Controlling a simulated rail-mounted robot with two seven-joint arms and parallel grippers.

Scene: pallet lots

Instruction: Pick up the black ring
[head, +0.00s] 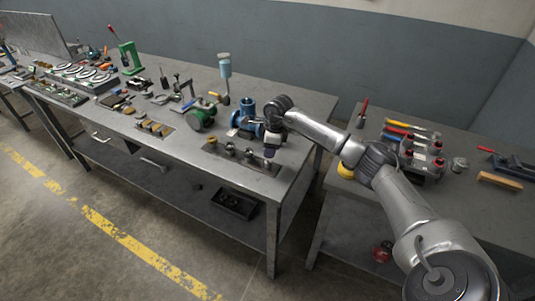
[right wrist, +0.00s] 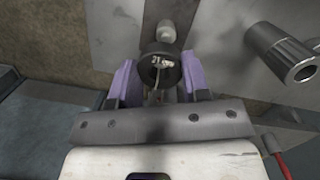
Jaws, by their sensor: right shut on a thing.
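My right gripper (right wrist: 158,82) has two purple fingers, one on each side of the black ring (right wrist: 160,62), and is shut on it. The ring's open top faces the wrist camera, with something pale and shiny showing inside it. In the head view my right gripper (head: 270,152) is low over the right end of the long workbench, at a dark plate (head: 244,160) with several small metal parts. The ring is too small to make out there. I cannot tell whether the ring touches the plate. My left gripper is not in view.
A dark metal cylinder (right wrist: 283,52) stands right of the ring. The second bench (head: 470,215) at right holds red-capped parts and tools.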

